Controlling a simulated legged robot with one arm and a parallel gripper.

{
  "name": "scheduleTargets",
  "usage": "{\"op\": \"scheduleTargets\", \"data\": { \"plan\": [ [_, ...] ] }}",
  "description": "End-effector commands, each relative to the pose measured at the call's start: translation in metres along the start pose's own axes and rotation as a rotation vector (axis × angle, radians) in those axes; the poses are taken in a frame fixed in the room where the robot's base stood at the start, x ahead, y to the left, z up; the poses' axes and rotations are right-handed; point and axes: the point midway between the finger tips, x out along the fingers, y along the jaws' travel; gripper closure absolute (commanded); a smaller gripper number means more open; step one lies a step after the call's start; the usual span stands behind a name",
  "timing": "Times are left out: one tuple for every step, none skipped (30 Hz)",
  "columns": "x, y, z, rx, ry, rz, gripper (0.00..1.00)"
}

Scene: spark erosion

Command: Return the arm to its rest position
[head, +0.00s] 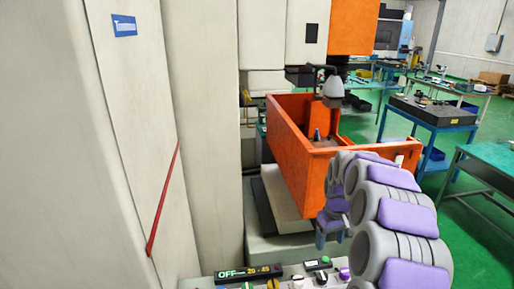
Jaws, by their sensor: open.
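My arm (400,225), grey with purple pads, rises from the bottom right and bends over near the orange tank. My gripper (328,238) hangs at the arm's far end, pointing down, just in front of the tank's lower front corner. It is open, and I see nothing held in it. The arm's links partly hide the gripper and the right part of the tank's near side.
The orange tank (285,150) of the pale machine stands ahead, with a grey machine head (333,88) above it. A control panel (250,272) with buttons lies below. A pale cabinet (140,120) fills the left. Workbenches (440,112) stand on green floor at right.

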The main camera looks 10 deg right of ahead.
Motion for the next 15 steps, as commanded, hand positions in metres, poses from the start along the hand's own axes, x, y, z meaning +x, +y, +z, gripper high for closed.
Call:
{"op": "scheduleTargets", "data": {
  "plan": [
    [-0.004, -0.008, 0.004, -0.002, 0.003, -0.002, 0.32],
    [-0.005, -0.014, 0.007, -0.003, 0.002, -0.005, 0.32],
    [-0.008, -0.024, 0.013, -0.005, -0.001, -0.010, 0.32],
    [-0.010, -0.032, 0.019, -0.005, -0.003, -0.014, 0.32],
    [-0.014, -0.041, 0.024, -0.005, -0.004, -0.016, 0.32],
    [-0.017, -0.052, 0.033, -0.005, -0.007, -0.020, 0.32],
    [-0.019, -0.061, 0.040, -0.004, -0.010, -0.023, 0.32],
    [-0.022, -0.070, 0.048, -0.002, -0.013, -0.026, 0.32],
    [-0.024, -0.080, 0.057, 0.000, -0.018, -0.030, 0.32],
    [-0.026, -0.088, 0.064, 0.002, -0.021, -0.032, 0.32],
    [-0.027, -0.097, 0.073, 0.002, -0.025, -0.033, 0.32],
    [-0.028, -0.106, 0.083, 0.006, -0.032, -0.034, 0.32],
    [-0.030, -0.113, 0.091, 0.009, -0.034, -0.034, 0.32],
    [-0.031, -0.120, 0.100, 0.012, -0.038, -0.035, 0.32],
    [-0.030, -0.130, 0.112, 0.017, -0.047, -0.038, 0.32]
  ]
}}
